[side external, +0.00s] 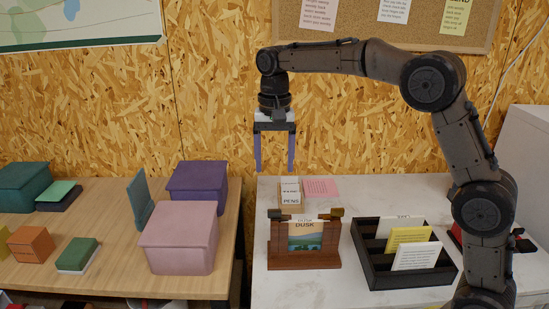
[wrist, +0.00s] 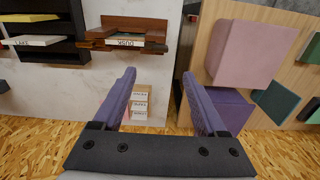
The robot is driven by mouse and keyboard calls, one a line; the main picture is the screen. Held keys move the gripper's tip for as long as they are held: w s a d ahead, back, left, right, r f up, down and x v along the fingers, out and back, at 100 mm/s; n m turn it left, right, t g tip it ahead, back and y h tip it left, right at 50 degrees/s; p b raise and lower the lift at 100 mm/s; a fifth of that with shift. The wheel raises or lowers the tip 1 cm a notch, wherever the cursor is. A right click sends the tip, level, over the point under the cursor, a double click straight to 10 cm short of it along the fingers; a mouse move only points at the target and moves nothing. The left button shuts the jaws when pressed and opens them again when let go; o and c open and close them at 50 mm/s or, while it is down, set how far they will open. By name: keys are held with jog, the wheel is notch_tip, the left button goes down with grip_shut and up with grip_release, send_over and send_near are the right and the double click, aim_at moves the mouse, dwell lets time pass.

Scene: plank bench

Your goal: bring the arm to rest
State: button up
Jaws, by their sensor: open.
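My gripper (side external: 274,165) hangs pointing down in the air in the side external view, with two purple fingers spread apart and nothing between them. It is above the back left of the white table (side external: 350,205), close to the chipboard wall. In the wrist view my gripper (wrist: 172,85) shows its open fingers from above, apart and empty.
A wooden stand (side external: 303,260) holds a card reading DUSK. A black sorter tray (side external: 375,270) holds white and yellow cards. A pink card (side external: 321,187) lies behind. On the left wooden table (side external: 110,215) are pink (side external: 178,240) and purple (side external: 197,183) boxes. A gap separates the tables.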

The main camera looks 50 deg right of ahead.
jog(key=shift+r, duration=0.4)
jog(key=s+d+r+n+t, duration=0.1)
jog(key=s+r+t, duration=0.1)
jog(key=s+r, duration=0.45)
jog(key=s+r+t, duration=0.1)
jog(key=s+r, duration=0.2)
jog(key=s, duration=0.6)
jog(key=s+f+n+t, duration=0.2)
jog(key=s+f+n, duration=0.6)
jog(key=s+f, duration=0.4)
jog(key=shift+s+d+f+t, duration=0.15)
jog(key=shift+s+d+t, duration=0.2)
jog(key=shift+s, duration=0.85)
